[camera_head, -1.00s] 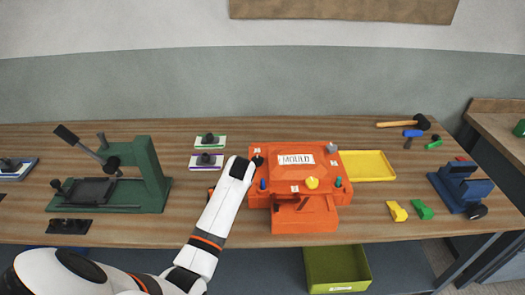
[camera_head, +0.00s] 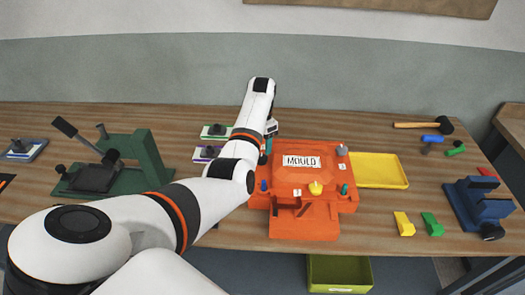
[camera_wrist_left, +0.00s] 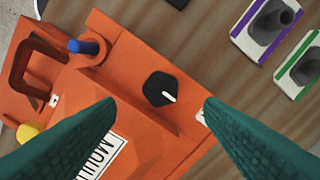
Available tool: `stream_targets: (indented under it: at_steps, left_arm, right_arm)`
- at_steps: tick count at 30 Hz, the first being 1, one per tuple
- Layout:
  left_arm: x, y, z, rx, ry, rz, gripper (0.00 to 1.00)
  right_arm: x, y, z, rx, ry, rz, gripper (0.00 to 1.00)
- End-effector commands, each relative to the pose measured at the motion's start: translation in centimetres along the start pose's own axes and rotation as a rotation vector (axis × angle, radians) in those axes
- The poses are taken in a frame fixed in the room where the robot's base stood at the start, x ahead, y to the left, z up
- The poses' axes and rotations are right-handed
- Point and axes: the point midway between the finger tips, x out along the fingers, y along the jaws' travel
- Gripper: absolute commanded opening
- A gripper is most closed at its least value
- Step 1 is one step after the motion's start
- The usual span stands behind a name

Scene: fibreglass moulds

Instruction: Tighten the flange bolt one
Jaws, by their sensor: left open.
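The orange mould (camera_head: 305,220) stands in the middle of the bench, with a white MOULD label (camera_head: 301,161) on top. A black bolt head (camera_wrist_left: 160,89) with a white pointer mark sits on its flange in the left wrist view; my arm hides it in the head view. A blue bolt (camera_head: 264,186), a yellow one (camera_head: 316,188), a grey one (camera_head: 342,150) and a teal one (camera_head: 345,188) are at other flange spots. My left gripper (camera_head: 266,148) is over the mould's back left corner. Its teal fingers are open, apart on either side of the black head, with nothing between them. My right gripper is out of view.
A yellow tray (camera_head: 378,184) lies right of the mould. A green press (camera_head: 150,160) stands left and a blue vice (camera_head: 478,205) right. Yellow (camera_head: 404,224) and green (camera_head: 432,224) blocks lie in front of the vice. A hammer (camera_head: 424,125) lies at the back right.

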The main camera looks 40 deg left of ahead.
Motion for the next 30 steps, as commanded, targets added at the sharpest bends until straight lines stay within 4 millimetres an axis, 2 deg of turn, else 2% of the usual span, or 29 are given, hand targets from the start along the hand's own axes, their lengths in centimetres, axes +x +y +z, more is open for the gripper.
stream_targets:
  at_steps: [3, 9, 15, 22, 23, 30]
  left_arm:
    - [2.3, 0.0, 0.1, 0.001, -0.004, 0.001, 0.62]
    - [5.2, 0.0, 0.0, 0.001, -0.001, 0.000, 0.62]
    - [6.2, -0.1, 0.0, 0.001, 0.002, -0.002, 0.62]
    - [6.3, 0.0, 0.0, 0.001, 0.001, -0.002, 0.62]
    - [6.3, 0.0, 0.0, 0.001, 0.001, -0.002, 0.61]
    - [6.3, 0.0, 0.0, 0.002, 0.001, -0.002, 0.21]
  right_arm:
    - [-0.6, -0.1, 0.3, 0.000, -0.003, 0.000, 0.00]
    - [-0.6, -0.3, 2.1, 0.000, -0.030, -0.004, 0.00]
    - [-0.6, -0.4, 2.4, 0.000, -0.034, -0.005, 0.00]
    - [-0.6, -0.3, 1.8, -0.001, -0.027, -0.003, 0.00]
    - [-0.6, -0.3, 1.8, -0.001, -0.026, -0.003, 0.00]
    - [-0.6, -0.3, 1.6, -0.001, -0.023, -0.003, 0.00]
